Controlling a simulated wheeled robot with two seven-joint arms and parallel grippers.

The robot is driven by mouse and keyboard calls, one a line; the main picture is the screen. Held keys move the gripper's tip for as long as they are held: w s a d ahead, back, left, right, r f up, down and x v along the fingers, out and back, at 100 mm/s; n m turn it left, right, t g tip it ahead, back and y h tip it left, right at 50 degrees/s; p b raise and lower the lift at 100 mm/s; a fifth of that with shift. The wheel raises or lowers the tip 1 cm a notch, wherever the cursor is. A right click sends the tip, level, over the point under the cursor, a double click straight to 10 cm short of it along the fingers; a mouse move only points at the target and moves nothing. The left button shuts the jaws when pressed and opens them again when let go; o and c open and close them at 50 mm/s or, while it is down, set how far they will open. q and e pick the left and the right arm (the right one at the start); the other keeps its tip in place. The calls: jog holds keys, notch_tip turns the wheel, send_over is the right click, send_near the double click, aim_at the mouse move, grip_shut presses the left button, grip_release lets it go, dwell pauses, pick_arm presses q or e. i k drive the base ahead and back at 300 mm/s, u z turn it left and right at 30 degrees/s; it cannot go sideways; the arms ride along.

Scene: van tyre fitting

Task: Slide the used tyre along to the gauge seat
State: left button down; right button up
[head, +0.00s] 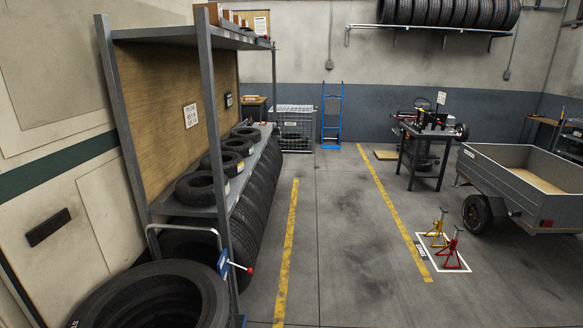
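Several tyres lie flat in a row on the middle shelf of the rack (136,202) at the left; the nearest shelf tyre (196,190) is by the shelf's near end. Larger tyres (255,200) stand upright below that shelf. A big tyre (150,297) lies flat on top at the bottom left, partly cut off by the picture's edge. I cannot tell which of these is the used tyre. I cannot make out a gauge seat for certain. Neither of my grippers is in the head view.
Yellow and red axle stands (438,230) stand on a marked floor patch at the right. A grey trailer (530,180) is beyond them. A work table (424,150), blue hand truck (331,120) and wire cage (294,130) stand farther back. The floor between the yellow lines is clear.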

aim_at(253, 134)
jog(key=z, duration=0.35)
jog(key=i, duration=4.7)
jog(key=u, duration=1)
jog(key=i, duration=1.4)
jog(key=u, duration=0.3)
